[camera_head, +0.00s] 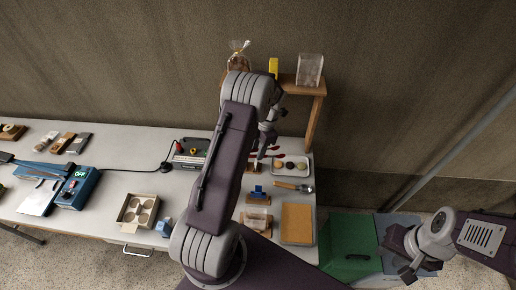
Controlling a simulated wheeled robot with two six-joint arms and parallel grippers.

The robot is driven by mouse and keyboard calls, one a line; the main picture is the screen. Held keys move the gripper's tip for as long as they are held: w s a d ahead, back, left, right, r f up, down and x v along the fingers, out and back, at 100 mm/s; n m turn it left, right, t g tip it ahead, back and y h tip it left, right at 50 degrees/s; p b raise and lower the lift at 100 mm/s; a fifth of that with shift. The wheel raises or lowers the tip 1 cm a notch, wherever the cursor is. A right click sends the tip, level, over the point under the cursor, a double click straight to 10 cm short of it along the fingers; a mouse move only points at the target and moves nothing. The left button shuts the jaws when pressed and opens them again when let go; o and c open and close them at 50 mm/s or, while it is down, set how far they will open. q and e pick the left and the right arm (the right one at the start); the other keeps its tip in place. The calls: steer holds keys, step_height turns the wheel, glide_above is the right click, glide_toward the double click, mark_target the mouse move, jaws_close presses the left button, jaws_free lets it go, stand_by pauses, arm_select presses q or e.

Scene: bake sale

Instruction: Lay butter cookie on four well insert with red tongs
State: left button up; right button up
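The four well insert (149,205) lies in an open box at the front of the table, left of my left arm, its wells looking empty. A pale tray (306,170) at the table's back right holds a few small round cookies, a light one (279,165) among them; I cannot tell surely which is the butter cookie. Red parts, likely the red tongs (279,156), show beside my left gripper (263,152), which points down at the tray's left end. The arm partly hides this place, and its grip is unclear. My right gripper (402,257) is open and empty at the lower right, off the table.
A wooden shelf (316,92) with bags stands behind the tray. A scoop (294,186), a brown board (297,223) and a blue clip-like item (257,192) lie in front. A green bin (346,240) stands right of the table. Blue devices (77,187) occupy the left.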

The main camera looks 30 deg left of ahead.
arm_select(q)
step_height(320, 180, down, 8)
steer(key=b, duration=0.5)
steer(key=shift+w+r, duration=0.1)
